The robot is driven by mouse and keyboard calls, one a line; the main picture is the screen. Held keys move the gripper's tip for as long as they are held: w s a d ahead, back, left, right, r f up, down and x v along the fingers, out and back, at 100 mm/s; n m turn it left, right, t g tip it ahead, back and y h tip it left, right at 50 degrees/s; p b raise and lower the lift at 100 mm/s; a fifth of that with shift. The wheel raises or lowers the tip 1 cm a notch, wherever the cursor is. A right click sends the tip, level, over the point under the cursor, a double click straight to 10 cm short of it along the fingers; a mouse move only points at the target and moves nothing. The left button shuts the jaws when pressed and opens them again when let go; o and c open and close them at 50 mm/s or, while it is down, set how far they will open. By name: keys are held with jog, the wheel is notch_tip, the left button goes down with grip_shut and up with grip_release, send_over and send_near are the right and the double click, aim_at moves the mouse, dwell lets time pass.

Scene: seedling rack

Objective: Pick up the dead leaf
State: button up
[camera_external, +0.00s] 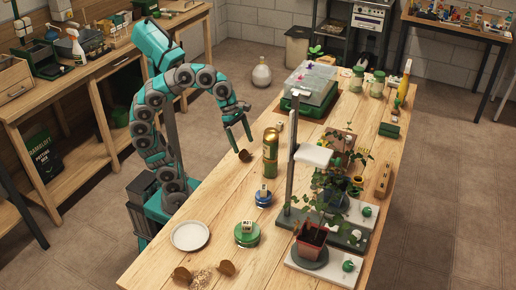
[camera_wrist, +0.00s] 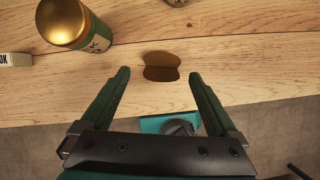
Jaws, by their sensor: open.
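A brown dead leaf (camera_external: 245,156) lies on the wooden table near its left edge. It also shows in the wrist view (camera_wrist: 161,66), curled, on the bare wood. My gripper (camera_external: 238,139) is open and empty, above the table edge beside the leaf. In the wrist view my gripper's two green fingers (camera_wrist: 157,73) are spread wide, with the leaf between and slightly beyond their tips. The fingers do not appear to touch it. Two more brown leaves (camera_external: 227,268) (camera_external: 183,274) lie at the near end of the table.
A gold-topped green canister (camera_external: 270,152) stands just right of the leaf, also large at upper left in the wrist view (camera_wrist: 77,27). A blue-based item (camera_external: 263,198), a green-lidded item (camera_external: 247,234) and a white plate (camera_external: 190,236) are nearer. Potted plants (camera_external: 311,238) stand right.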

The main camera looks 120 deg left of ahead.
aim_at(247, 155)
jog(key=x, duration=0.5)
jog(key=shift+s+d, duration=0.15)
jog(key=c, duration=1.4)
